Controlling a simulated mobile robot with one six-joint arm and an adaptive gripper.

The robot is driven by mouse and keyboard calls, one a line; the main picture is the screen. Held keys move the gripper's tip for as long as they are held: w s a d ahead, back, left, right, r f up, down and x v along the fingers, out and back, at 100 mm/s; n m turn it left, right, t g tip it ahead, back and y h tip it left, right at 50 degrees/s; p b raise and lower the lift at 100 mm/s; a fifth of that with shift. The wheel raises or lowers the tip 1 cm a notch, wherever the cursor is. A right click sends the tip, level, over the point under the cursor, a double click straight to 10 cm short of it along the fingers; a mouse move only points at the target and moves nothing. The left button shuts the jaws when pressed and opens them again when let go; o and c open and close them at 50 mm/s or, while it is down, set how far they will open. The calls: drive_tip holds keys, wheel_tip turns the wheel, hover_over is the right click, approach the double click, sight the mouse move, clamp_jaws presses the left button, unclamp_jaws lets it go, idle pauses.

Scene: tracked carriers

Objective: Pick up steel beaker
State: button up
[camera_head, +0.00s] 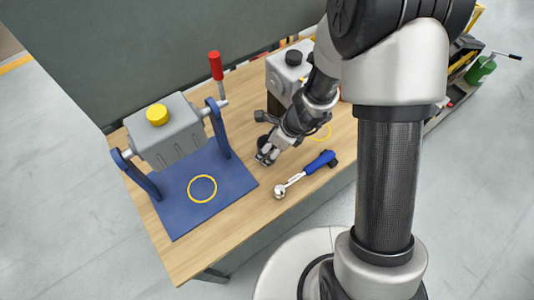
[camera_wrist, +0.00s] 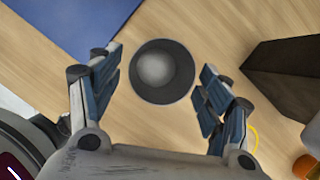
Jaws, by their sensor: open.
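The steel beaker (camera_wrist: 162,72) shows in the wrist view as a round grey cup seen from above, with a dark inside and a paler patch in it. It stands on the wooden table. My gripper (camera_wrist: 157,80) is open, with one finger to the left of the beaker and one to the right. A gap of wood shows between each finger and the rim. In the head view my gripper (camera_head: 267,155) is low over the table, right of the blue mat. There the beaker is mostly hidden by the gripper, and I cannot make it out clearly.
A blue mat (camera_head: 185,216) with a grey tilting container (camera_head: 165,135) on blue posts is at left. A ratchet with a blue handle (camera_head: 319,162) lies to the right of the gripper. A grey box (camera_head: 283,67) stands behind. A dark block (camera_wrist: 288,75) is at right in the wrist view.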

drive_tip(key=b+x, duration=0.1)
drive_tip(key=x, duration=0.2)
drive_tip(key=shift+f, duration=0.1)
drive_tip(key=shift+c, duration=0.2)
drive_tip(key=c, duration=1.1)
drive_tip(key=shift+c, duration=0.3)
